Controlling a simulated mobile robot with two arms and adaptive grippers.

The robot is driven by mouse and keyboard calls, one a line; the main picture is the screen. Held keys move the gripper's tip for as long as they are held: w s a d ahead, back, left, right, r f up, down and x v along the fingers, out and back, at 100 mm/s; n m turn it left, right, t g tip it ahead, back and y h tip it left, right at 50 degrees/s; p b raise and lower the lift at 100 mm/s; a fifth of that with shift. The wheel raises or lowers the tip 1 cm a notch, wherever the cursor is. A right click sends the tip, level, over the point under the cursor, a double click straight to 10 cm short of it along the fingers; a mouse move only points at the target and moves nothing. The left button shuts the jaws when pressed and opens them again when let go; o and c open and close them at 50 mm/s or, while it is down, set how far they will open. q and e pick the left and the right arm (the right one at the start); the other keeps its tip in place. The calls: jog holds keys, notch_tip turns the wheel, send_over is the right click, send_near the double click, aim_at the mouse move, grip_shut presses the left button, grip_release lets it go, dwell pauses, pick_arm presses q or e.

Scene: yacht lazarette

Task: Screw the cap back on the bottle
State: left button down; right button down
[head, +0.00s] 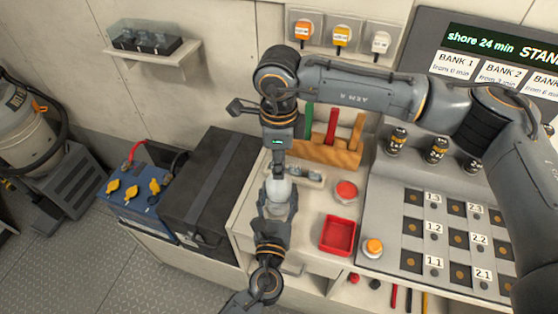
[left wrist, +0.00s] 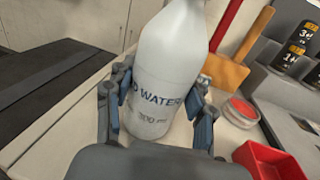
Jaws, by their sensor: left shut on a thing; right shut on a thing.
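The white bottle (head: 279,192) stands upright on the worktop; its label, partly hidden, reads "WATER" in the left wrist view (left wrist: 165,65). My left gripper (head: 277,211) is shut around the bottle's lower body, with a finger on each side in the left wrist view (left wrist: 158,110). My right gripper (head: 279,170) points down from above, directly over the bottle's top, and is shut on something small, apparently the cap. The cap itself is hidden between its fingers. The bottle's neck is cut off in the left wrist view, so I cannot tell whether the cap touches the thread.
A red tray (head: 338,250) and a round red-topped item (head: 345,191) sit right of the bottle. A wooden rack (head: 335,153) with coloured handles stands behind. A black box (head: 205,190) and a blue battery (head: 140,207) are left. A switch panel (head: 400,263) lies right.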

jog(key=m, duration=0.6)
jog(key=c, duration=1.2)
grip_release()
jog(key=shift+o, duration=0.2)
jog(key=shift+r, duration=2.2)
jog(key=shift+c, duration=0.5)
notch_tip(320, 180, up, 2)
jog(key=n, duration=0.5)
jog(key=r+n, duration=0.1)
jog(key=n, duration=0.1)
jog(key=shift+r+n, duration=0.25)
jog(key=shift+n, duration=0.05)
